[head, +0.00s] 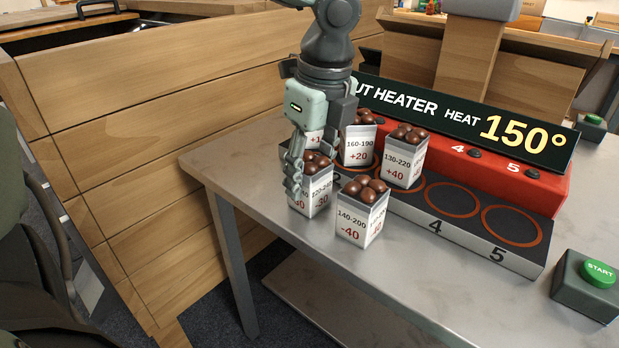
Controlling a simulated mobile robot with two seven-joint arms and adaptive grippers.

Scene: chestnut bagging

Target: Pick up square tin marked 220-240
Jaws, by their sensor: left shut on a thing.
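The square tin that seems to be marked 220-240 (320,193) is a white, open-topped tin holding brown chestnuts, with a red -30 on its label. It stands at the table's left front edge, and part of its label is covered by a finger. My left gripper (296,177) points down over it and is shut on it, with a finger along its left side. The tin looks upright; I cannot tell whether it touches the table. My right gripper is out of view.
Tins marked 140-200 (357,222), 130-220 (403,163) and 160-190 (357,147) stand close by. Another is mostly hidden behind my gripper. The red heater (540,190) has numbered rings. A green START button (600,273) sits at right. The front metal table (430,285) is clear.

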